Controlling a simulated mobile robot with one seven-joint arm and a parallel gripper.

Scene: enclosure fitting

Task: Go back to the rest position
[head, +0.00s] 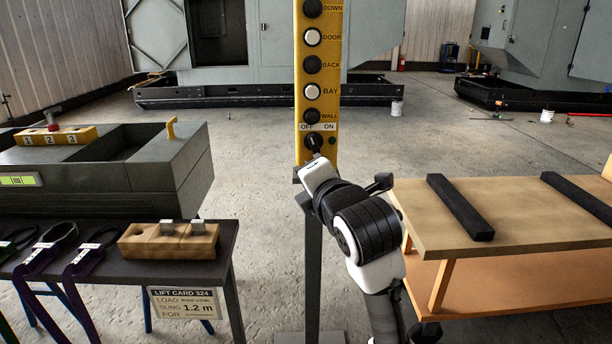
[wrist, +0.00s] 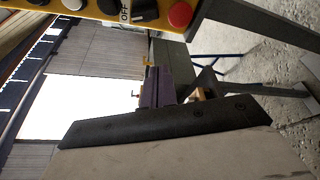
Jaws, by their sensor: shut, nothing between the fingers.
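My gripper (head: 317,160) is at the lower part of a yellow control post (head: 302,80), just below the black OFF/ON knob (head: 313,142). I see it from behind, and its fingers are mostly hidden by the hand; it is shut with nothing held. I cannot tell whether it touches the knob. In the wrist view the post's yellow panel (wrist: 62,8) crosses the top, with the black knob (wrist: 143,9) by the OFF label and a red button (wrist: 180,14).
A dark table (head: 226,245) at left carries straps, a wooden block (head: 140,243) and a lift card (head: 185,302). A grey enclosure (head: 185,165) stands behind it. A wooden bench (head: 520,235) with black bars (head: 460,207) is at right. Open concrete floor lies beyond.

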